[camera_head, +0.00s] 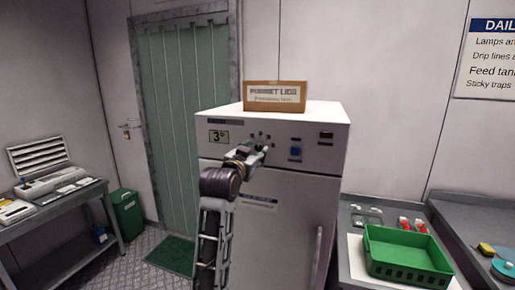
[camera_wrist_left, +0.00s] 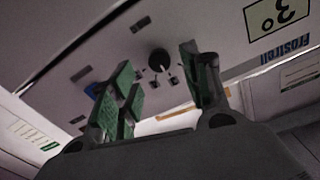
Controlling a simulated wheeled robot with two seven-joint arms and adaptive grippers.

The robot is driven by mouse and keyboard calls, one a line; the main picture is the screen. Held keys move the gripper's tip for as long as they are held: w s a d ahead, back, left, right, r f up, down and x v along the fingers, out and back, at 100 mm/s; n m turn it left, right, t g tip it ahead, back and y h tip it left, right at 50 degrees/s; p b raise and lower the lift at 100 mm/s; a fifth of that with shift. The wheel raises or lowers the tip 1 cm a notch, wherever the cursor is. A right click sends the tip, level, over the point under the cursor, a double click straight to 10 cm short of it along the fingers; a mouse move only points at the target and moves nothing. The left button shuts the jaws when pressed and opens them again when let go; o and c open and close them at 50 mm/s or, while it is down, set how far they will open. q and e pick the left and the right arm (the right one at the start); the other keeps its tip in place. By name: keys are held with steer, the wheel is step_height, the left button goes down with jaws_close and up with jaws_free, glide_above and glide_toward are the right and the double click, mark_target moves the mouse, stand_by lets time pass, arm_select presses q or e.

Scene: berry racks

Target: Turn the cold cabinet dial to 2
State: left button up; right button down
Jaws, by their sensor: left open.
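The white cold cabinet (camera_head: 270,215) stands in the middle of the head view, with a display (camera_head: 219,136) reading 3° on its upper front panel. The round dark dial (camera_wrist_left: 159,61) shows in the wrist view, with small marks around it; in the head view my gripper hides most or all of it. My left gripper (camera_head: 257,150) is at the panel, right of the display. In the wrist view the open fingers (camera_wrist_left: 163,80) stand either side of the dial's line, with nothing between them; I cannot tell whether they touch it. My right gripper is not in view.
A blue button (camera_head: 295,153) and a dark switch (camera_head: 326,135) sit right of the gripper on the panel. A cardboard box (camera_head: 275,97) stands on the cabinet. A green crate (camera_head: 408,268) is on the right bench; a side table (camera_head: 60,215) stands at left.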

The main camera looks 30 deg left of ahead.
mark_target(258, 148)
arm_select(q)
steer(key=shift+p+x, duration=0.35)
steer(key=shift+x, duration=1.8)
steer(key=shift+c, duration=0.4)
steer(key=c, duration=0.9)
steer(key=shift+c, duration=0.2)
